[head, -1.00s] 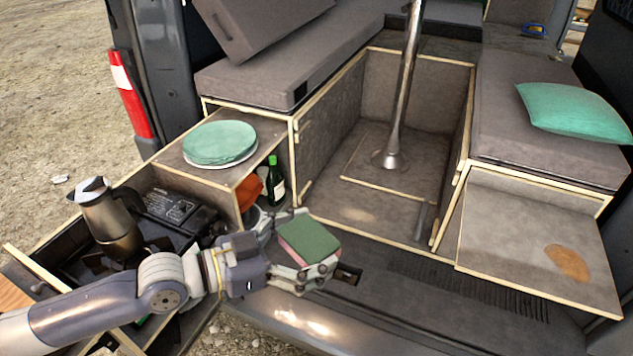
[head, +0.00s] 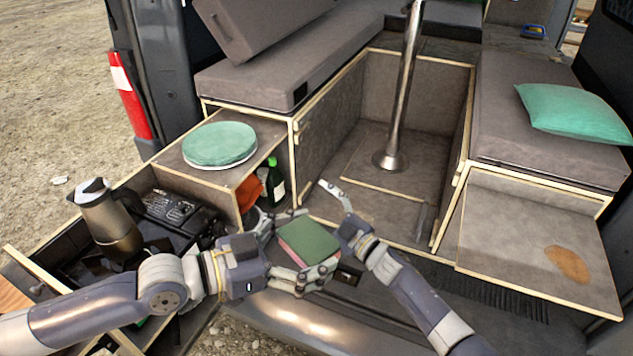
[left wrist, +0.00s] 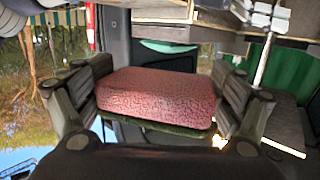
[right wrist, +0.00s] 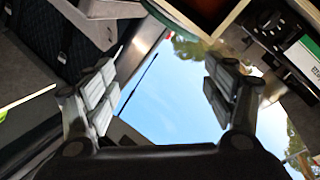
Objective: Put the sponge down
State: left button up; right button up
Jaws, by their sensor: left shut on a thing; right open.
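The sponge (head: 309,238) has a green pad side up and a pink body in the head view. My left gripper (head: 316,242) is shut on it and holds it above the tailgate sill. In the left wrist view the sponge (left wrist: 158,95) shows its pink patterned body between the two fingers, with the dark green layer along its lower edge. My right gripper (head: 337,222) is just right of the sponge in the head view, open. In the right wrist view its fingers (right wrist: 160,90) are spread with nothing between them; the sponge is not visible there.
A moka pot (head: 110,222) stands on the stove drawer at left. A green-topped round stack (head: 220,145) sits on the left shelf, with a green bottle (head: 275,184) below. The right panel (head: 500,225) is bare except for a brown stain (head: 568,263). A metal post (head: 403,100) rises mid-van.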

jog(key=s+a+r+n+g+y, duration=0.35)
jog(key=r+n, duration=0.25)
jog(key=r, duration=0.3)
jog(key=s+a+r+n+g+y, duration=0.25)
jog(key=a+r+n+g, duration=0.3)
jog(key=r, duration=0.45)
jog(key=s+a+r+n+g+h, duration=0.3)
jog(key=s+a+r+n+g, duration=0.1)
jog(key=s+r+n+g, duration=0.4)
jog(key=s+n+g+h, duration=0.2)
jog(key=s+n+h, duration=0.25)
jog(key=s, duration=0.25)
jog(key=n+t+h, duration=0.4)
jog(key=t+h, duration=0.3)
jog(key=h, duration=0.5)
send_near(309, 238)
jog(key=f, duration=0.6)
jog(key=a+f, duration=0.1)
jog(key=f, duration=0.2)
jog(key=shift+w+f, duration=0.1)
jog(key=shift+w, duration=0.3)
